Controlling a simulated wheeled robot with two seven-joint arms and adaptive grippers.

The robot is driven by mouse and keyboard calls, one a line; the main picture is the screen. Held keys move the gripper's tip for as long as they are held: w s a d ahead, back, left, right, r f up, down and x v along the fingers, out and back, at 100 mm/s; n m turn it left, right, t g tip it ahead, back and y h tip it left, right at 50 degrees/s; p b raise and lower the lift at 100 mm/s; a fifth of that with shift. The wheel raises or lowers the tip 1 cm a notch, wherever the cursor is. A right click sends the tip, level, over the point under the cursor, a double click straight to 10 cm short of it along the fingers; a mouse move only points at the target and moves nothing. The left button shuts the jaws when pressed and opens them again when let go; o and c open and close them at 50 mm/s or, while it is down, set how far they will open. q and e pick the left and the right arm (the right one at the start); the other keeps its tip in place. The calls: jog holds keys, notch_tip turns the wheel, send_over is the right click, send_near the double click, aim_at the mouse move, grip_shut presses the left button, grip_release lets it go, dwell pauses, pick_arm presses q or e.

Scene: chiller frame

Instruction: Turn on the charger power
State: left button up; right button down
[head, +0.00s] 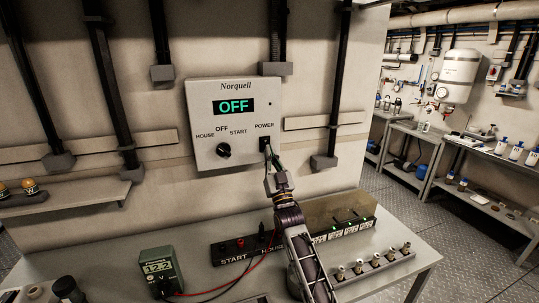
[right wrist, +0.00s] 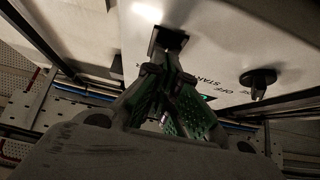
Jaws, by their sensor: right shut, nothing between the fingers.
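The charger (head: 234,158) is a pale wall box marked Norquell. Its display (head: 233,106) reads OFF in green. A black knob (head: 223,150) sits under the labels HOUSE, OFF and START, and it also shows in the right wrist view (right wrist: 258,78). The black POWER switch (head: 265,140) is at the box's right side, partly hidden by my right gripper (head: 269,154). In the right wrist view, the shut, empty fingertips are at the lower edge of the switch (right wrist: 168,36); I cannot tell whether they touch it. My left gripper is out of view.
A table (head: 400,262) stands below the charger. It bears a green meter (head: 160,268) with red and black leads, a black strip marked START and HOUSE (head: 238,248), and a row of small posts (head: 375,262). Black conduits run down the wall beside the box.

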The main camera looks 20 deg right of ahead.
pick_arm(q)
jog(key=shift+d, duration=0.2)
pick_arm(e)
jog(key=shift+w, duration=0.2)
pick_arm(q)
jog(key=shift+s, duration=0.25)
pick_arm(e)
jog(key=shift+w+f+b, duration=0.25)
jog(key=shift+w+b, duration=0.1)
jog(key=shift+b, duration=0.05)
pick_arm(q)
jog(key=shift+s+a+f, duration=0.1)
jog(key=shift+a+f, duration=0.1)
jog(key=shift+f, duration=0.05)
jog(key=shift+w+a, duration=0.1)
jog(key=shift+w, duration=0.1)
pick_arm(e)
jog(key=v, duration=1.2)
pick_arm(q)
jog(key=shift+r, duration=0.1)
pick_arm(e)
jog(key=shift+r, duration=0.1)
dwell(0.4)
